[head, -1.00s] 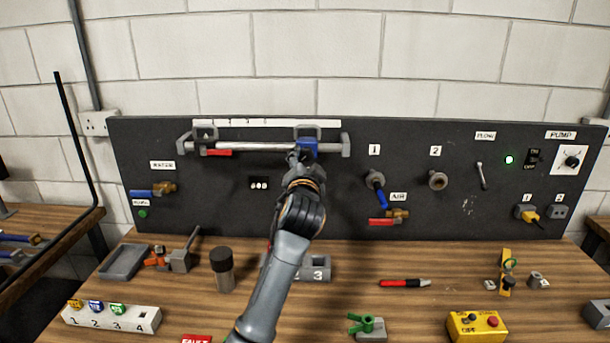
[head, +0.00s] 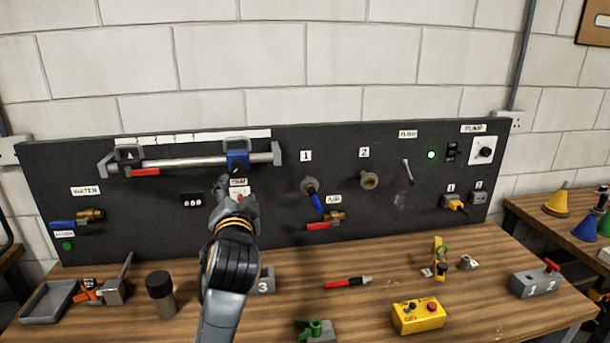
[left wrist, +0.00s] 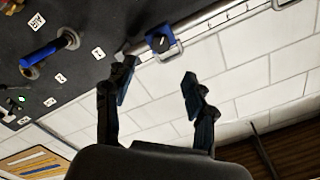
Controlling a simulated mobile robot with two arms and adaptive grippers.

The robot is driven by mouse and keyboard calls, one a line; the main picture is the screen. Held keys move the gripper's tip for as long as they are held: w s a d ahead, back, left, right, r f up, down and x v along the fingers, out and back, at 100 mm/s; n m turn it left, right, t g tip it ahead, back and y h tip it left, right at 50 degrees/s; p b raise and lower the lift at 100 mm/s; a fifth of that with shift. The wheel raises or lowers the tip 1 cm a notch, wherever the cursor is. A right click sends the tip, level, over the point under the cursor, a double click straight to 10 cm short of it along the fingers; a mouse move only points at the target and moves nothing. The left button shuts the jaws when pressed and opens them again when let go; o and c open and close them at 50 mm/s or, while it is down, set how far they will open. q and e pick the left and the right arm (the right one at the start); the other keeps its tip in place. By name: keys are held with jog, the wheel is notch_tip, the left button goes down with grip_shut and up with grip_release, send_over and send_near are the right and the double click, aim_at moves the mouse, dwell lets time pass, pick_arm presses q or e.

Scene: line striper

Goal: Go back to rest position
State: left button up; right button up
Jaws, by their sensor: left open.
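My left gripper (head: 232,192) is in front of the dark panel, just below the blue slider block (head: 237,160) on the silver rail (head: 190,162). In the left wrist view, the two dark fingers (left wrist: 158,88) are spread wide with nothing between them. The blue block (left wrist: 158,40) and rail show beyond the fingers there, apart from them. My left arm reaches up from the bottom of the head view and covers part of the bench and a numbered grey block (head: 264,281). My right gripper is not in view.
The panel (head: 400,215) carries a blue-handled valve (head: 311,194), a red-handled air valve (head: 325,222) and a pump switch (head: 483,150). On the bench stand a dark cylinder (head: 160,298), a red marker (head: 347,283), a green clamp-like part (head: 315,330) and a yellow button box (head: 418,316).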

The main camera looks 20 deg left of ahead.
pick_arm(q)
jog(key=s+d+f+g+h, duration=0.35)
jog(key=s+f, duration=0.25)
jog(key=f, duration=0.6)
jog(key=s+d+f+g+h, duration=0.2)
jog(key=s+d+f, duration=0.25)
jog(key=f, duration=0.75)
jog(key=s+d+f+g+h, duration=0.2)
jog(key=s+d+f+g, duration=0.3)
jog(key=s, duration=0.6)
jog(key=s+d+f+g+h, duration=0.1)
jog(key=s+d+f+h, duration=0.1)
jog(key=s+f, duration=0.7)
notch_tip(320, 180, down, 24)
jog(key=s+g, duration=0.2)
jog(key=s, duration=0.1)
jog(key=s+a+f, duration=0.2)
jog(key=s+f, duration=1.4)
jog(key=f, duration=0.1)
jog(key=shift+s+a+f+g+b, duration=0.25)
jog(key=shift+s+f+g+b, duration=0.1)
jog(key=shift+g, duration=0.1)
